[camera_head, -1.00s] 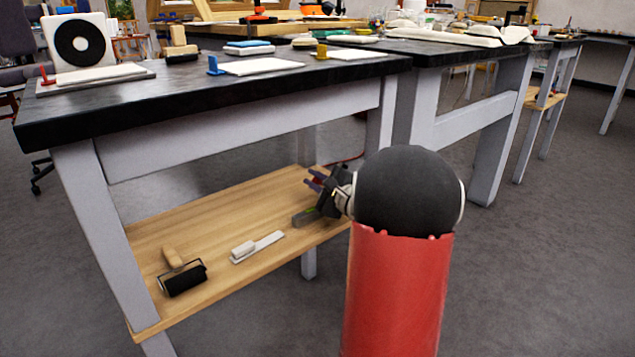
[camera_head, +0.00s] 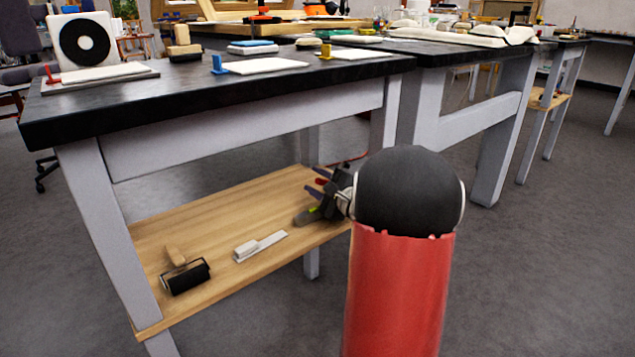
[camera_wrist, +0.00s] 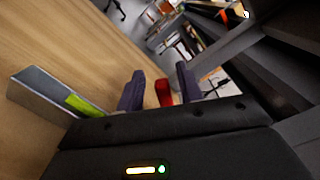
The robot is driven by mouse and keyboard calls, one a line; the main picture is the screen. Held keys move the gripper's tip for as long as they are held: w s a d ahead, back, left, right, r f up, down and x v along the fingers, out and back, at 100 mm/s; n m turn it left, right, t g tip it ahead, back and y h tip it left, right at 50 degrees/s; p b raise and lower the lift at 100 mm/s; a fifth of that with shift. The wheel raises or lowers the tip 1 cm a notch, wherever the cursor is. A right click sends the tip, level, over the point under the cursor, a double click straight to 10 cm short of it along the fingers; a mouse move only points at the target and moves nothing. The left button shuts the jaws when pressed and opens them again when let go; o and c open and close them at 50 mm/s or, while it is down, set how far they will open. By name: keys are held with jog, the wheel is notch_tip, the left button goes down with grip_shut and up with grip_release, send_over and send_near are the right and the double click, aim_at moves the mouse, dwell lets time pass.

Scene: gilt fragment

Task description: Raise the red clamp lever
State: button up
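A small red upright lever (camera_head: 49,73) stands at the left end of the dark tabletop, beside a white slab on a flat board; I take it as the red clamp lever. My gripper (camera_head: 317,181) is low at the right, over the wooden shelf under the table, well away from that lever. In the wrist view, my gripper's two dark fingers (camera_wrist: 160,90) are apart. A red piece (camera_wrist: 163,92) shows between them, with narrow gaps on both sides. I cannot tell what it belongs to. A grey block with a green patch (camera_wrist: 40,93) lies left of the fingers.
On the tabletop (camera_head: 120,107) are a blue lever (camera_head: 217,65) and a yellow lever (camera_head: 324,51), each by a white slab, and a panel with a black ring (camera_head: 82,42). The shelf (camera_head: 215,220) holds a roller (camera_head: 186,276) and a pale-handled tool (camera_head: 260,245).

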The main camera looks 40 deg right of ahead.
jog(key=s, duration=0.7)
jog(key=shift+s+d, duration=0.3)
jog(key=shift+s, duration=0.1)
